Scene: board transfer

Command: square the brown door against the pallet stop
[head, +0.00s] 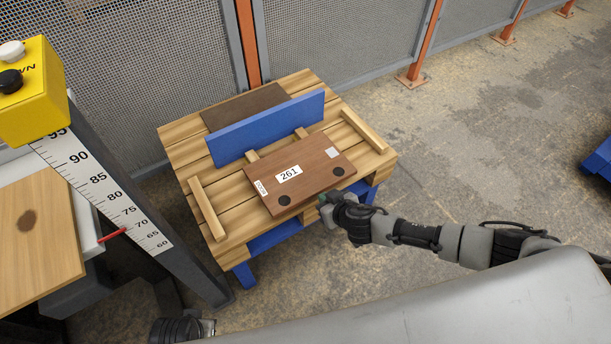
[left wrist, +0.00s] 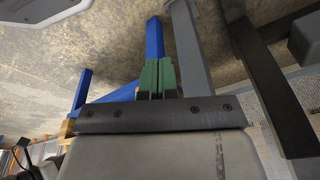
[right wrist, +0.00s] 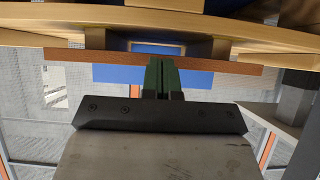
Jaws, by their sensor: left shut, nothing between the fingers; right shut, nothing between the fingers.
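The brown door (head: 312,180) lies flat on the wooden pallet (head: 225,187), with a label reading 261 and two dark round spots near its front edge. The blue upright stop (head: 268,128) stands behind it. A gap with two wooden strips showing separates them; their facing edges look roughly parallel. My right gripper (head: 325,203) is shut and empty at the door's front edge, right of its middle. In the right wrist view its green fingertips (right wrist: 161,70) overlap the door's edge (right wrist: 215,65); contact is unclear. My left gripper (left wrist: 158,78) is shut and empty, away from the door.
Wooden side rails stand left (head: 207,208) and right (head: 364,130) of the door. A dark brown panel (head: 240,105) lies behind the stop. A ruler post (head: 105,185) and yellow control box (head: 32,90) stand left.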

